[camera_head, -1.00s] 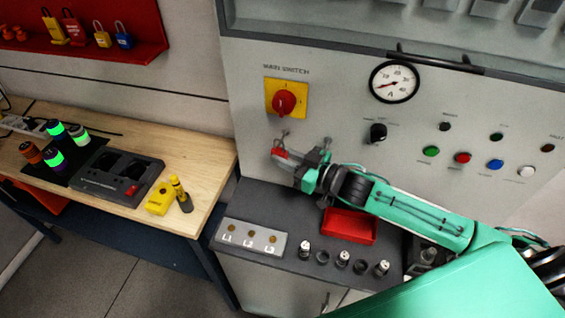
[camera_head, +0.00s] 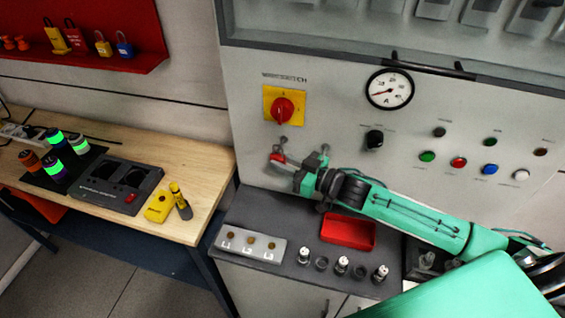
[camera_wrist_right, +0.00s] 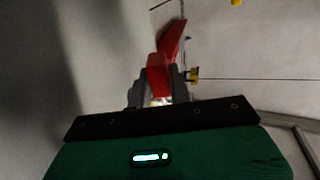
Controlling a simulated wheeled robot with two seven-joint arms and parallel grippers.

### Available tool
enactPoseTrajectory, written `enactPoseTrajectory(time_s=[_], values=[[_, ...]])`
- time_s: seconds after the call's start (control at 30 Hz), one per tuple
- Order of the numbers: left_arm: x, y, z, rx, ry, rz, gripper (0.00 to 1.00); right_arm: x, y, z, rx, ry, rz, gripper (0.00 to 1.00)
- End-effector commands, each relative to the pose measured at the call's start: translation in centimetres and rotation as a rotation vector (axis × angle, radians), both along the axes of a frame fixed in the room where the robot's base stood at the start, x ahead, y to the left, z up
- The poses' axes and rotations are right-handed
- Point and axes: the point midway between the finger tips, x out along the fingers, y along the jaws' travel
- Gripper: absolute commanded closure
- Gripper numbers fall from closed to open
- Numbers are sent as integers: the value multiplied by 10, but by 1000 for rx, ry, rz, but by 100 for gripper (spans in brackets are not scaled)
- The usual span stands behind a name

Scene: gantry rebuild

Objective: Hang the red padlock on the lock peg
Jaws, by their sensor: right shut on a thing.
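The red padlock (camera_head: 277,158) is in the jaws of my right gripper (camera_head: 287,164), just below the main switch on the grey panel. In the right wrist view the red padlock body (camera_wrist_right: 158,78) shows between the fingers (camera_wrist_right: 153,98). A small grey metal piece (camera_head: 284,141) rises just above the padlock, below the switch. I cannot tell whether it is the shackle or the lock peg, nor whether the padlock touches the peg. My left gripper is out of view.
The yellow-backed red main switch (camera_head: 282,106) is directly above the gripper. A shelf holds a red tray (camera_head: 347,232) and several fuse-like cylinders. A wooden bench (camera_head: 205,160) stands left with a charger (camera_head: 115,182). A red rack (camera_head: 90,50) holds other padlocks.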

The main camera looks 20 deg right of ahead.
Motion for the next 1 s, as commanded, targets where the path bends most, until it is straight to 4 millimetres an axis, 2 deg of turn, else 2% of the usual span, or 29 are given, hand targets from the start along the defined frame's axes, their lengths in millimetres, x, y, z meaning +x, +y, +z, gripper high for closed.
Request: enactPoseTrajectory(time_s=[0.07,0.1,0.2,0.23,0.63,1.0], values=[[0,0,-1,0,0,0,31,4,-6,-4,-5,10,-14,100],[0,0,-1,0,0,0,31,4,-6,-4,-5,10,-15,78],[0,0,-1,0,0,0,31,4,-7,-4,-5,10,-15,59],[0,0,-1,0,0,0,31,4,-7,-4,-5,10,-15,55],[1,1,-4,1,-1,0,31,0,-11,-5,-6,10,-16,55],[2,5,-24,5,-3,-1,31,-41,-41,-6,-11,8,-12,55]])
